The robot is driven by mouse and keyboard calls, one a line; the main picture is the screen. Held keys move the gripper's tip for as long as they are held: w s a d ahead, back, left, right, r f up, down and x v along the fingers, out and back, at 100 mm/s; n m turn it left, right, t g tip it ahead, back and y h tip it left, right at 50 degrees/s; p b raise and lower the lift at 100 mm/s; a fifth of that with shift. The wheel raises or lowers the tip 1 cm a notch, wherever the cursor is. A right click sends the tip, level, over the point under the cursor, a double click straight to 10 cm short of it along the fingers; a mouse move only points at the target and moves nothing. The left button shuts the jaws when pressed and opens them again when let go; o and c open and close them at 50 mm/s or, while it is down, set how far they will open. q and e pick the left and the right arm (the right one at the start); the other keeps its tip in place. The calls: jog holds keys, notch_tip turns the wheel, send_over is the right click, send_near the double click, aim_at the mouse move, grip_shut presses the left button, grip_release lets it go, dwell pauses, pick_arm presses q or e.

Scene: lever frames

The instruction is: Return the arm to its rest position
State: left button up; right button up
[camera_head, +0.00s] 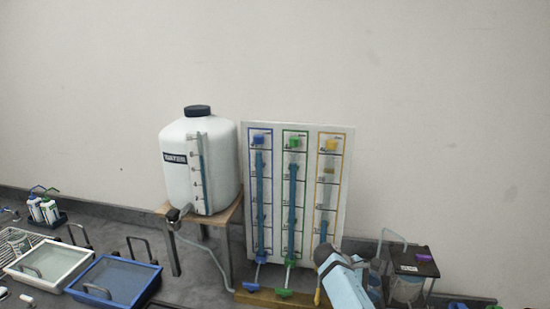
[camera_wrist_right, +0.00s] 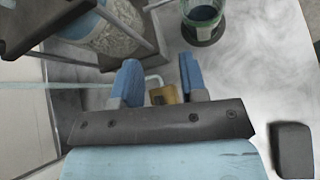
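My right arm, light blue, comes in from the lower right in the head view. Its dark gripper (camera_head: 330,262) is in front of the lower right corner of the white gauge board (camera_head: 340,200). In the right wrist view the two blue fingers of my right gripper (camera_wrist_right: 160,72) stand apart. A yellow block with a pale loop (camera_wrist_right: 164,94) shows in the gap between them; I cannot tell whether they touch it. A yellow lever (camera_head: 318,296) shows just left of the gripper in the head view. My left gripper is not in view.
A white water tank (camera_head: 215,165) on a wooden stand is left of the board. A blue lever (camera_head: 257,270) and a green lever (camera_head: 285,292) are below it. A dark-topped stand (camera_head: 412,262) is close right of my gripper. Trays (camera_head: 115,280) are at the left.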

jog(key=s+f+m+t+y, duration=0.1)
jog(key=s+f+m, duration=0.1)
jog(key=s, duration=0.4)
jog(key=s+d+f+m+t+y, duration=0.1)
jog(key=s+f+y, duration=0.1)
jog(key=s+f, duration=0.2)
jog(key=s+d+f+m+y, duration=0.1)
jog(key=s+f, duration=0.3)
jog(key=s, duration=0.5)
jog(key=shift+s+m+t+y, duration=0.25)
jog(key=shift+m+t+y, duration=0.2)
jog(key=shift+m, duration=0.35)
jog(key=s+a+r+m+t+y, duration=0.25)
jog(key=s+r, duration=0.25)
jog(key=s, duration=0.6)
jog(key=s+a+r+m+t+y, duration=0.1)
jog(key=s+a+r+m+y, duration=0.15)
jog(key=s+r, duration=0.65)
jog(key=w+a+f+t+y, duration=0.1)
jog(key=a+f+t, duration=0.1)
jog(key=f, duration=0.6)
jog(key=w+a+f+t+y, duration=0.2)
jog(key=f+t, duration=0.3)
jog(key=f, duration=0.4)
jog(key=shift+w+a+f, duration=0.15)
jog(key=shift+a+f, duration=0.15)
jog(key=shift+a, duration=0.45)
jog(key=shift+y, duration=0.25)
